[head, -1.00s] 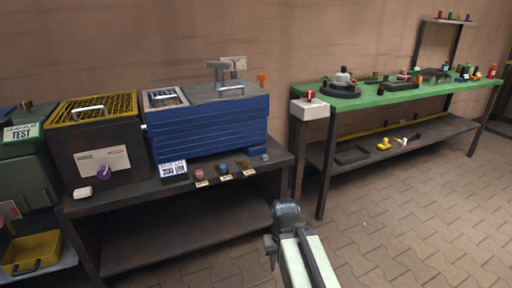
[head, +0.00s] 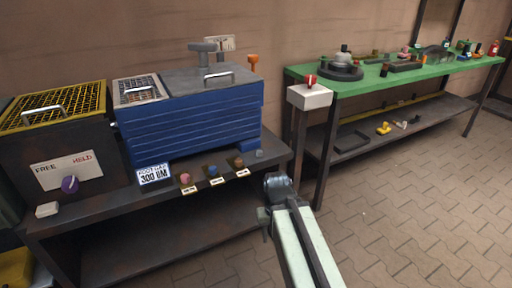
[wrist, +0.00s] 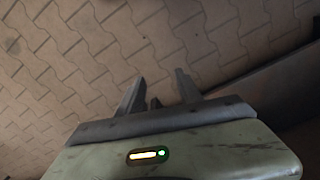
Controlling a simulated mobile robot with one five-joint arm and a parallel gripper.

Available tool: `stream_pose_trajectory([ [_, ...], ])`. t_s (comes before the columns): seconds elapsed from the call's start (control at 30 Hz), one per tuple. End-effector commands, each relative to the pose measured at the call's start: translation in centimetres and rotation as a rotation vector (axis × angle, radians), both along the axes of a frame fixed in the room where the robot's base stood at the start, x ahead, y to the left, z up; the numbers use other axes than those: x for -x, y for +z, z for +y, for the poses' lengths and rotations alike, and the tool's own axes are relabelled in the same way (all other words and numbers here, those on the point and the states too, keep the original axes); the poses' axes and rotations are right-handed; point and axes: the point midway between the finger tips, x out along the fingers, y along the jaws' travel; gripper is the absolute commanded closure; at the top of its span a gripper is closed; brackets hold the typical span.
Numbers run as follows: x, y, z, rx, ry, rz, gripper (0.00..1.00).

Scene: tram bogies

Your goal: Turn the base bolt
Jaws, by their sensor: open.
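I cannot tell for sure which part is the base bolt. A blue ribbed cabinet (head: 195,125) stands on the dark bench, with a grey T-shaped fitting (head: 203,50) upright behind its top. A placard reading "300" with an unclear unit (head: 154,174) stands before it. Three small knobs, pink (head: 185,179), blue (head: 212,171) and brown (head: 239,163), sit on the bench's front edge with labels. My gripper is open and empty in the wrist view (wrist: 158,92), above the paved floor. In the head view my arm is in front of the bench, apart from everything, and the jaws are not clear.
A box with a yellow grille (head: 55,105) and a purple dial (head: 70,184) marked FREE and HELD stands left. A green-topped table (head: 400,76) with several parts is at right; a white box with a red knob (head: 311,97) is at its near corner. Paved floor is free at right.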

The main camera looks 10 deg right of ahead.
Motion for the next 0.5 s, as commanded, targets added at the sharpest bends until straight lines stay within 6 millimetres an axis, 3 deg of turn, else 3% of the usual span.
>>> stream_pose_trajectory([
  [0.07, -0.9, 1.3, 0.0, 0.000, 0.016, -0.001, 0.57],
  [0.17, -3.8, 5.1, -0.5, 0.000, 0.069, -0.002, 0.57],
  [0.4, -15.6, 18.1, -0.3, 0.002, 0.357, -0.008, 0.57],
  [0.5, -20.8, 22.3, -0.1, 0.002, 0.490, -0.009, 0.57],
])
